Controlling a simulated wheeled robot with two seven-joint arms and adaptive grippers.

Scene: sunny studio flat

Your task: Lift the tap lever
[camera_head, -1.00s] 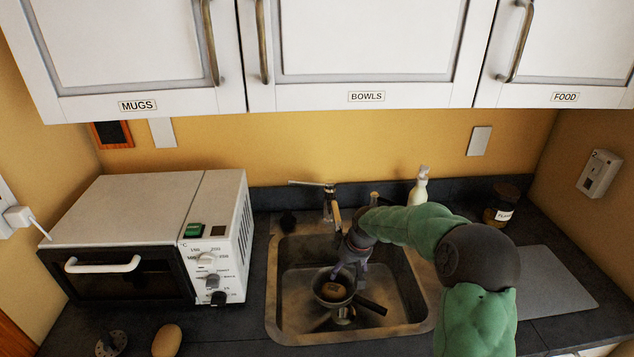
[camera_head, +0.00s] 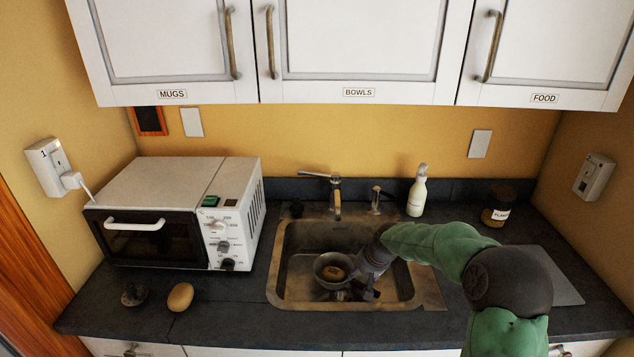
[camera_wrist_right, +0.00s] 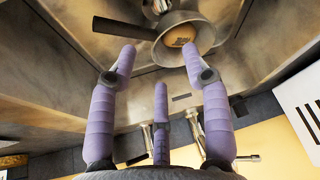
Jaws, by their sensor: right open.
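The tap (camera_head: 337,203) stands behind the sink, its spout pointing down to the basin. Its thin lever (camera_head: 315,174) points left from the top; I cannot tell its exact tilt. The tap also shows at the bottom of the right wrist view (camera_wrist_right: 196,126). My right gripper (camera_head: 361,277) is low in the sink area, in front of the tap and apart from it, beside a pan. In the right wrist view its purple fingers (camera_wrist_right: 158,58) are spread and empty, with the pan beyond their tips. My left gripper is not in view.
The sink (camera_head: 290,290) holds the dark-handled pan (camera_head: 324,262) with a round brown item (camera_head: 333,273) inside. A second fixture (camera_head: 376,198) and a soap bottle (camera_head: 417,194) stand right of the tap. A toaster oven (camera_head: 150,225) is left. Cupboards hang above.

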